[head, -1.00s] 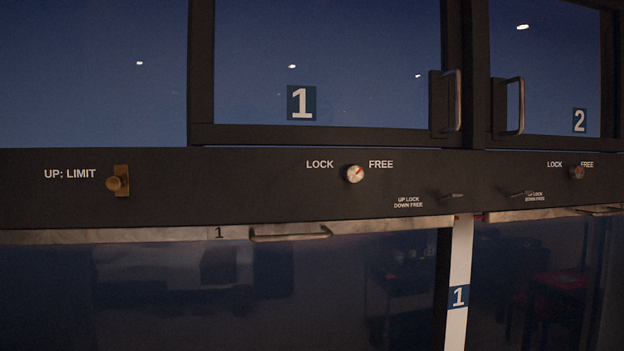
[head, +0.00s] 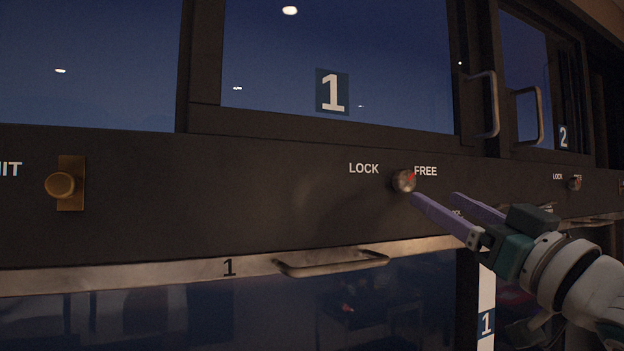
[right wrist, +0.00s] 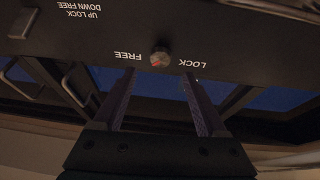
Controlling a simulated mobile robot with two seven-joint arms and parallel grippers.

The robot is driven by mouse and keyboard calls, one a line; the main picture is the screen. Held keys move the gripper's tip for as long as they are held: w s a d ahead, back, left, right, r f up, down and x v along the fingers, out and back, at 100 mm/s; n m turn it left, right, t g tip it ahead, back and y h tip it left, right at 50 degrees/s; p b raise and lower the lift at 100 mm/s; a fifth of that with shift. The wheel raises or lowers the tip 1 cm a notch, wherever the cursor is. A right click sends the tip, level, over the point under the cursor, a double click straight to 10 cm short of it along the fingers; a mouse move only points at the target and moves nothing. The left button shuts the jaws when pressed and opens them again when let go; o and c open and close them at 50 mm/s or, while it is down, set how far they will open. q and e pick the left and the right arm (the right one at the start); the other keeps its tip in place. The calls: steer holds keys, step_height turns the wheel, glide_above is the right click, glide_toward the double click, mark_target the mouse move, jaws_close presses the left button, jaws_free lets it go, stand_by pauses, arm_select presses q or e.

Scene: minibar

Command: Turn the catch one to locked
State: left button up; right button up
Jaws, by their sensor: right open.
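The catch one (head: 404,181) is a round silver knob on the dark panel, between the words LOCK and FREE. Its red mark points up and right, toward FREE. My right gripper (head: 433,196) is open and empty, just below and to the right of the knob in the head view. In the right wrist view the knob (right wrist: 160,57) appears ahead, between the lines of the two spread fingers (right wrist: 157,85), and its red mark lies on the FREE side. I cannot tell the exact gap between fingertips and knob. My left gripper is not in view.
A brass knob (head: 61,186) is on the panel at left. Window 1 (head: 333,60) is above with a handle (head: 493,104). A drawer handle (head: 332,262) sticks out below the panel. A second catch (head: 575,183) is at right.

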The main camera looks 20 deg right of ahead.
mark_target(408, 183)
steer(key=p+x, duration=0.2)
steer(key=x, duration=0.2)
steer(key=shift+w+r, duration=0.25)
steer(key=shift+r, duration=0.05)
steer(key=shift+w+r+p, duration=0.1)
steer(key=shift+w+p, duration=0.3)
steer(key=shift+w, duration=0.45)
steer(key=shift+c, duration=1.2)
jaws_close()
